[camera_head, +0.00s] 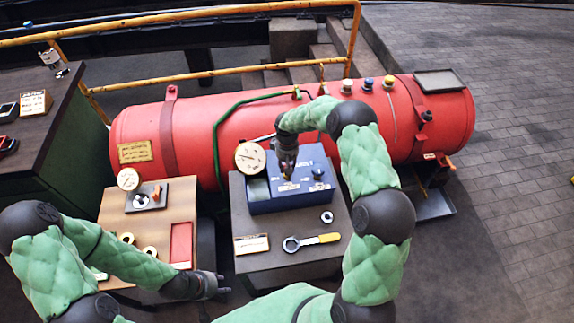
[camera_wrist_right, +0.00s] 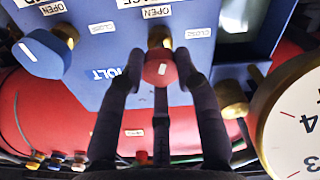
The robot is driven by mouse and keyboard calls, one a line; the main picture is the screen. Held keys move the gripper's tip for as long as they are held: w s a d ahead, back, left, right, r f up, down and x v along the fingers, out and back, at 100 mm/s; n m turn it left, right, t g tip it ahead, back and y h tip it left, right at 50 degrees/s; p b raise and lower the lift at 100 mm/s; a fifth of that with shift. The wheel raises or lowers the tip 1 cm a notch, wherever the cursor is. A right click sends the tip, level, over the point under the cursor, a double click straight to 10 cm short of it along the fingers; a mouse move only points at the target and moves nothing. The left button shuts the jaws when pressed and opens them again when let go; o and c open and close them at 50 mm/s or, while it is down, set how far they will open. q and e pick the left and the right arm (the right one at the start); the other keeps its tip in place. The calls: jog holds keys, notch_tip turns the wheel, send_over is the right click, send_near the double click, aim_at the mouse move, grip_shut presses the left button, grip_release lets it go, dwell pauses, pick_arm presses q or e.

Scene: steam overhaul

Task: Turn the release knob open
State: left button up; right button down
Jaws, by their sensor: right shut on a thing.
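A blue control box (camera_head: 262,203) stands on the small grey table beside the red boiler. In the right wrist view a red knob (camera_wrist_right: 158,68) with a white mark sits on the blue panel (camera_wrist_right: 100,72), on a brass stem. An OPEN label is above the knob, with CLOSE labels to either side. My right gripper (camera_wrist_right: 160,75) is shut on the red knob, with a finger on each side. In the head view my right gripper (camera_head: 287,172) points down at the box and hides the knob. My left gripper (camera_head: 222,287) is low at the front, away from the box; its finger opening is unclear.
A blue knob (camera_wrist_right: 40,52) is beside the red one on the panel. A round gauge (camera_head: 250,157) stands behind the box. A yellow-handled wrench (camera_head: 312,242) and a nut (camera_head: 327,217) lie on the grey table. A wooden table (camera_head: 160,222) is to the left.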

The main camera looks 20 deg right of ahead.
jog(key=shift+n, duration=1.9)
jog(key=c, duration=0.9)
grip_release()
notch_tip(320, 180, up, 12)
